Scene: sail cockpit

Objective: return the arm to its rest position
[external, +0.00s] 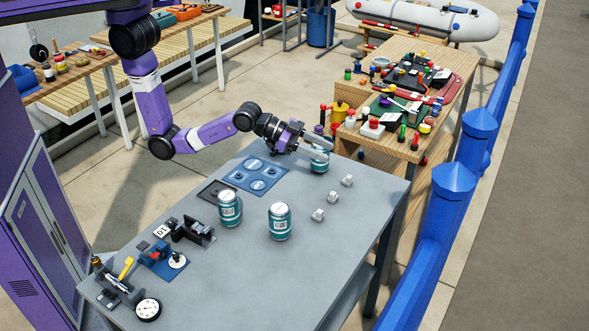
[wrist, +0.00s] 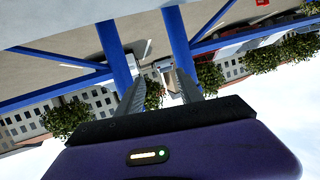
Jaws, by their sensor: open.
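My purple arm (external: 200,137) reaches over the far side of the grey table (external: 330,250). My gripper (external: 322,142) points to the right, close to a teal can (external: 319,164) near the far edge. In the external view the gripper partly overlaps this can's top; I cannot tell whether they touch. In the wrist view my gripper (wrist: 160,84) has its two fingers apart, with no can between them. Two more teal cans, one on the left (external: 229,208) and one on the right (external: 279,221), stand upright on the table.
A blue plate with round places (external: 258,175) and several small white blocks (external: 333,197) lie on the table. Black fittings (external: 190,231) and a gauge (external: 148,311) are at the near left. A cluttered wooden bench (external: 400,100) stands beyond; a blue railing (external: 440,220) runs along the right.

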